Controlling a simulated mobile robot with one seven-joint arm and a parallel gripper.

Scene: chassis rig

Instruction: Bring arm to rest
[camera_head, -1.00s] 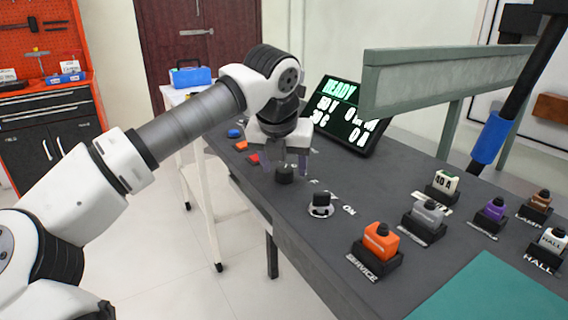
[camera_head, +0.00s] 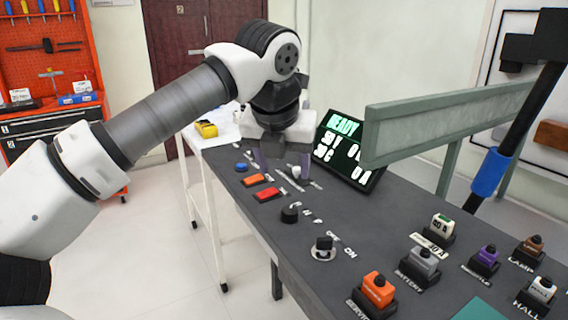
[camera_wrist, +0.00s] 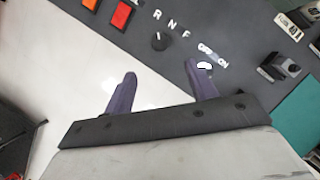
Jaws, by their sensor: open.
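My gripper (camera_head: 283,162) is above the left part of the dark grey bench panel in the head view, fingers pointing down. In the wrist view my gripper (camera_wrist: 160,88) shows two purple fingers spread apart with nothing between them. Below and beyond the fingers lie the panel's black rotary knob (camera_wrist: 161,41) and the bench edge. The same knob (camera_head: 290,213) stands free of the gripper in the head view. My arm reaches in from the left, bent at the elbow.
A lit display (camera_head: 340,150) stands just right of my gripper. A grey-green rail (camera_head: 450,115) crosses the right side. Orange (camera_head: 379,289), grey (camera_head: 423,262) and purple (camera_head: 487,256) plugs sit in sockets at the right. Red and orange buttons are near the gripper. Open floor lies left of the bench.

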